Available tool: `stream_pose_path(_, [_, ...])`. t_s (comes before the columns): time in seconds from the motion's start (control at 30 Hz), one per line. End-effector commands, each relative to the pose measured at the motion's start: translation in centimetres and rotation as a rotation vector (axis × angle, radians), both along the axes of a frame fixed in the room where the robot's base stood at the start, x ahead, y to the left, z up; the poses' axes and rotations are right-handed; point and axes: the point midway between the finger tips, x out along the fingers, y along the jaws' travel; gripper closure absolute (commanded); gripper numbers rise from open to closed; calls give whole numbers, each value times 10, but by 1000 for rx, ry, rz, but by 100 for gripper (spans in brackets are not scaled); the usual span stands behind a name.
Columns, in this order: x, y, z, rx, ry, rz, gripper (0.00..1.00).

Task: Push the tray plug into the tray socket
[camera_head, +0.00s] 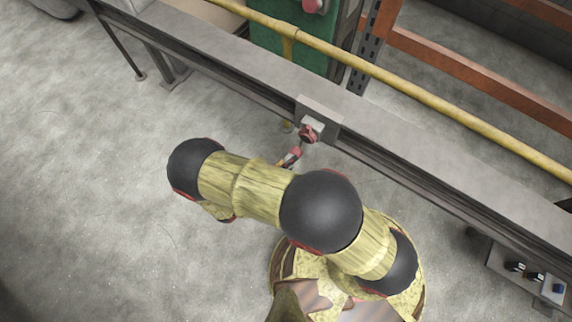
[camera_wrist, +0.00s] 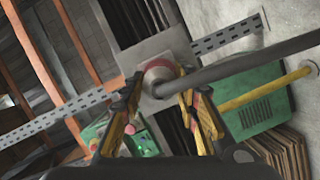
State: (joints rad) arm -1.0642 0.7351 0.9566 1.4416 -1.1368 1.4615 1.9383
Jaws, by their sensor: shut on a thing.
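The tray plug (camera_wrist: 159,74) shows in the wrist view as a round body with a red rim, in front of a square grey plate. My gripper (camera_wrist: 160,89) has one finger on each side of the plug and is shut on it. A thick dark cable (camera_wrist: 245,63) runs from the plug to the right. The tray socket (camera_head: 318,121) is at a grey plate on the side of the long grey tray in the head view. The red plug (camera_head: 308,133) is right at this plate. The socket's mouth is hidden, so I cannot tell how deep the plug sits.
The long grey tray (camera_head: 440,175) crosses the head view diagonally. A yellow pipe (camera_head: 400,85) runs behind it, with an orange rack (camera_head: 470,68) and a green cabinet (camera_head: 285,40) beyond. A box with switches (camera_head: 528,272) hangs at lower right. Floor at left is clear.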

Motion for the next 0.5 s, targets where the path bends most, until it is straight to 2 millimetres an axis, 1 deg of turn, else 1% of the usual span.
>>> stream_pose_path(0.03, [3, -4, 1, -1, 0, -4, 91])
stream_pose_path(0.3, [21, -18, 0, 0, 0, -2, 91])
stream_pose_path(0.5, [29, -23, 0, -1, 0, -1, 91])
